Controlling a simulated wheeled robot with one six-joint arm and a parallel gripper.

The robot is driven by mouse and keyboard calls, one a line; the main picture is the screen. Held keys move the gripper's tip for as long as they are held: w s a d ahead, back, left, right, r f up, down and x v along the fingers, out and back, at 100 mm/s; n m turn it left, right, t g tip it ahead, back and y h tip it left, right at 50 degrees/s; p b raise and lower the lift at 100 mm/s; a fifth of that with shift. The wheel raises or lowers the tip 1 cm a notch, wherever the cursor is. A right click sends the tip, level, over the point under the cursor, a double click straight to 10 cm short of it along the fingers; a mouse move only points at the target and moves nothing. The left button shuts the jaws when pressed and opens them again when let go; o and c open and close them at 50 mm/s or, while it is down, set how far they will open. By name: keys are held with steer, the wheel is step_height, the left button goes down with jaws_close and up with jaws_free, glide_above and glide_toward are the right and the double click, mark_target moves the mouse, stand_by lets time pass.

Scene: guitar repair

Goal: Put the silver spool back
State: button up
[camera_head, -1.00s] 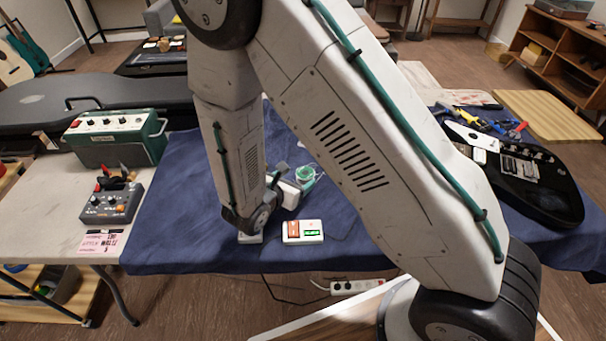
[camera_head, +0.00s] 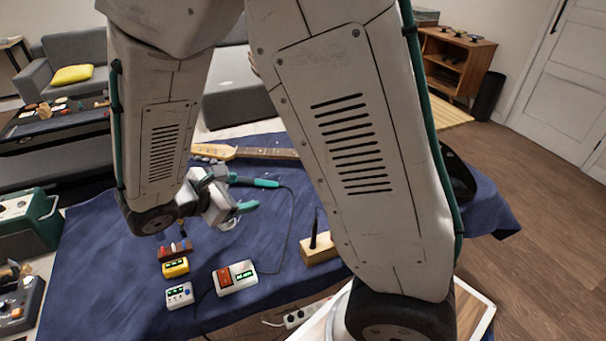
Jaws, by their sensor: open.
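My gripper (camera_head: 262,196) is open, its two teal-tipped fingers spread and pointing right, over the middle of the blue-covered table (camera_head: 110,285). I see nothing between the fingers. A pale, shiny rounded thing (camera_head: 228,223) shows just below the lower finger, partly hidden by the gripper. I cannot tell whether it is the silver spool. No other spool is clearly visible, and my arm covers much of the table.
A white station with a red switch (camera_head: 235,278), a yellow meter (camera_head: 175,267) and a small white box (camera_head: 180,295) stand near the front edge. A wooden block (camera_head: 318,250) holds a dark upright tool. A guitar neck (camera_head: 245,152) lies behind. Dark cable crosses the cloth.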

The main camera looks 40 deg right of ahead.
steer(key=s+d+r+m+g+y, duration=0.4)
steer(key=s+d+r+m, duration=0.1)
steer(key=s+r+m, duration=0.4)
steer(key=s+a+r+m+t+y, duration=0.2)
steer(key=s+r+m+y, duration=0.4)
steer(key=s, duration=0.4)
steer(key=shift+a+m+t+y, duration=0.2)
steer(key=shift+m+t+y, duration=0.2)
steer(key=shift+m+y, duration=0.25)
